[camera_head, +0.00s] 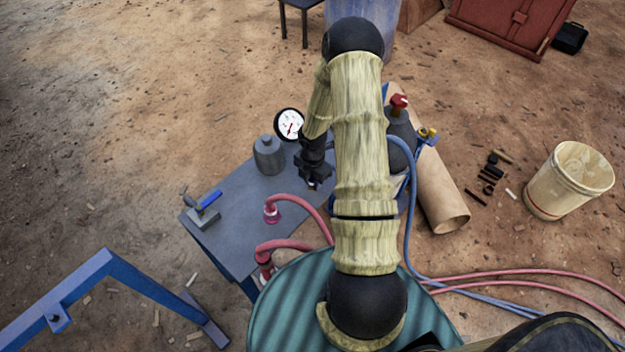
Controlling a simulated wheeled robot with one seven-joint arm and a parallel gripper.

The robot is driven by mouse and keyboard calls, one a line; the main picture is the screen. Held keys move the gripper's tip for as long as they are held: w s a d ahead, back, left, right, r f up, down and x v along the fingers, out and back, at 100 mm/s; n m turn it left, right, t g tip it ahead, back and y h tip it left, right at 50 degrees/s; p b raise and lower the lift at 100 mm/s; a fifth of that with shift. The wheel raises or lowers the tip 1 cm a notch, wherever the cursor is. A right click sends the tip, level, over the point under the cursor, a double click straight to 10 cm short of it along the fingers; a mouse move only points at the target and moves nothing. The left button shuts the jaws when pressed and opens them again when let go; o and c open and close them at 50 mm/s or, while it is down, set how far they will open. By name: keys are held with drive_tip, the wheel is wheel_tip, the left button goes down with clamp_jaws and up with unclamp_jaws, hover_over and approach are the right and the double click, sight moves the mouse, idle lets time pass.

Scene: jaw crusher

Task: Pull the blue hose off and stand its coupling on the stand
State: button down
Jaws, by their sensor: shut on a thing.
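My gripper (314,179) is dark and points down over the right part of the grey table, left of my forearm. It is shut, apparently on the coupling of the blue hose, but the held part is too dark and covered to make out. The blue hose (409,218) arches behind my forearm towards the gripper, drops on the right and runs along the ground to the lower right. A small grey block with a blue bar (204,213) sits at the table's left end. I cannot tell whether it is the stand.
The grey table (232,232) also bears a grey canister (268,155), a round gauge (289,124) and pink hoses (300,201). A green ribbed drum (285,305) stands in front. A blue frame (92,274) is lower left. A brown tube (440,190) and a bucket (568,180) are right.

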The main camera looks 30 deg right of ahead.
drive_tip(key=shift+f, duration=0.15)
idle(0.4)
drive_tip(key=c, duration=1.1)
unclamp_jaws()
drive_tip(key=shift+o, duration=0.2)
wheel_tip(320, 180, up, 17)
drive_tip(key=p, duration=0.3)
drive_tip(key=shift+r, duration=0.2)
drive_tip(key=shift+p, duration=0.3)
drive_tip(key=s+a+r+m+t+p, duration=0.1)
drive_tip(key=s+a+r+m+p, duration=0.3)
drive_tip(key=r+m, duration=0.7)
drive_tip(key=s+a+r+m+t+p, duration=0.1)
drive_tip(key=s+a+r+m+p, duration=0.3)
drive_tip(key=s+a+r+m, duration=0.4)
wheel_tip(320, 180, up, 4)
drive_tip(key=a+m, duration=0.1)
drive_tip(key=m, duration=0.2)
drive_tip(key=shift+s+a+r+t+p, duration=0.2)
drive_tip(key=shift+a+t+p, duration=0.1)
drive_tip(key=shift+p, duration=0.1)
